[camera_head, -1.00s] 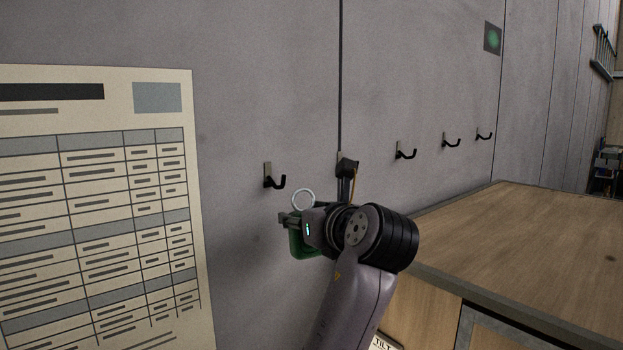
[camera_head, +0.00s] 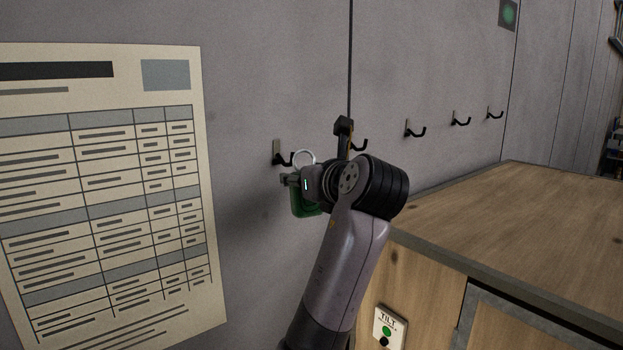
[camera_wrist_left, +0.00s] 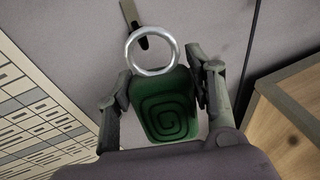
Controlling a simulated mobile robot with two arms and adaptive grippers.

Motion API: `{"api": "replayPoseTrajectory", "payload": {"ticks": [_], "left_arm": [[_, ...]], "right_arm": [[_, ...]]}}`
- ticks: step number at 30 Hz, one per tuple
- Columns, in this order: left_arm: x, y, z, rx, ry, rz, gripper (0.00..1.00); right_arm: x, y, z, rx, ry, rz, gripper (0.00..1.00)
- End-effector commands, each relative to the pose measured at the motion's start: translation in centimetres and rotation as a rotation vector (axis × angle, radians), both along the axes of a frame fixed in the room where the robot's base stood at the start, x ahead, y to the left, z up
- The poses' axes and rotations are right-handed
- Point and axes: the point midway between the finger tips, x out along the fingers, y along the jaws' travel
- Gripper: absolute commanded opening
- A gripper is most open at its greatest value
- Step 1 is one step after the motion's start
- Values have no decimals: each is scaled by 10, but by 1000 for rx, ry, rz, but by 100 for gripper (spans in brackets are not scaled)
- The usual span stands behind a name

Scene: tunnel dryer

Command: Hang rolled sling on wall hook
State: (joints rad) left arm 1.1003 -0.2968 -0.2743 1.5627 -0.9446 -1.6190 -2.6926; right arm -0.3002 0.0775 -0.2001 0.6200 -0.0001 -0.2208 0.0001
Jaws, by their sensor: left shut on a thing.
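The rolled green sling (camera_head: 306,204) with a metal ring on top is in my left gripper (camera_head: 289,181), close to the wall. In the left wrist view the sling's spiral face (camera_wrist_left: 165,117) sits between the fingers of my left gripper (camera_wrist_left: 163,92), with the ring (camera_wrist_left: 129,55) upright above. The nearest wall hook (camera_head: 277,152) is just left of the ring in the head view, its black tip almost at the ring. In the left wrist view this hook (camera_wrist_left: 131,14) reaches behind the ring's upper edge. I cannot tell whether they touch. My right gripper is not in view.
More hooks (camera_head: 414,130) run along the wall to the right; one is partly hidden behind my left wrist. A printed chart (camera_head: 110,200) hangs at left. A wooden bench (camera_head: 510,215) stands at right, with a TILT button panel (camera_head: 389,328) on its side.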

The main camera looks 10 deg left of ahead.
Motion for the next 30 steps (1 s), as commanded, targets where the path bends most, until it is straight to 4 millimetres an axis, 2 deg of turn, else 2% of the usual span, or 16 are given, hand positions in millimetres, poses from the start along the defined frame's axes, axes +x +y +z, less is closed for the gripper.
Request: {"api": "replayPoseTrajectory", "payload": {"ticks": [21,30], "left_arm": [[27,35,-5,1,1,2,7],[32,42,-19,2,0,1,7]], "right_arm": [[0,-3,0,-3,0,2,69],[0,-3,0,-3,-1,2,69]]}}
